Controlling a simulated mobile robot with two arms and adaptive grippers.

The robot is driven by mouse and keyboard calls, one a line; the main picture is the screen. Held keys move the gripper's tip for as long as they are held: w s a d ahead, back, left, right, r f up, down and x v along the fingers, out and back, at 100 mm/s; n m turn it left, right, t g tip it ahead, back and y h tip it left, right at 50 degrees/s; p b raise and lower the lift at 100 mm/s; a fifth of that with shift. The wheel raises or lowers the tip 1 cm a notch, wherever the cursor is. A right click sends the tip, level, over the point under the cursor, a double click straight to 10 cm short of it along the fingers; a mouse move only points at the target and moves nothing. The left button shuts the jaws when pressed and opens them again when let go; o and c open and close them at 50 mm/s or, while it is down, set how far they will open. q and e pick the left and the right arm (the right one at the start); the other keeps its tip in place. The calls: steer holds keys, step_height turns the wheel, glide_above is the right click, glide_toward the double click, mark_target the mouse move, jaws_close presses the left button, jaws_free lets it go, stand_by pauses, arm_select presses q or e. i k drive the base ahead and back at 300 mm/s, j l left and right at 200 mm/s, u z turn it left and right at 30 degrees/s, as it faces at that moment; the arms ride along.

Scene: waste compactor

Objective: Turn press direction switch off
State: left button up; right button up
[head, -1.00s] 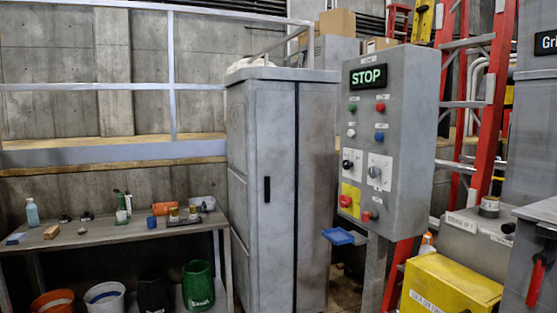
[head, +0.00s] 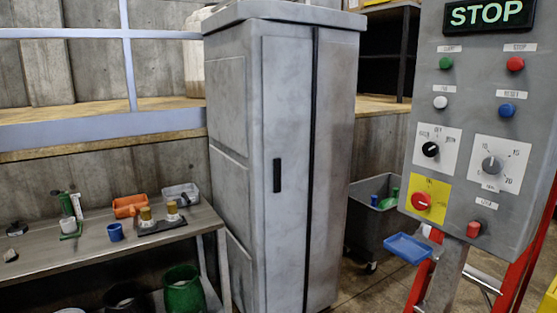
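The grey control panel (head: 460,85) stands on a post at the right of the head view, tilted in the picture, with a lit green STOP display (head: 487,14) on top. A black rotary switch (head: 431,149) sits on a white label plate with small position marks; it looks like the press direction switch, but the print is too small to read surely. A grey dial (head: 492,165) sits to its right. A red knob on a yellow plate (head: 422,201) and a red switch (head: 474,229) are below. Neither of my grippers is in view.
A tall grey cabinet (head: 285,160) stands left of the panel. A blue tray (head: 408,248) juts out by the panel's post, near a red ladder (head: 525,262). A workbench (head: 110,255) with small items is at left. Some floor shows between cabinet and panel.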

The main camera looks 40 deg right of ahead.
mark_target(429, 149)
steer(key=i+z, duration=0.45)
steer(key=i+j+z, duration=0.25)
steer(key=z, duration=0.15)
steer(key=i+j+z, duration=0.25)
steer(key=z, duration=0.2)
steer(key=i+j, duration=0.05)
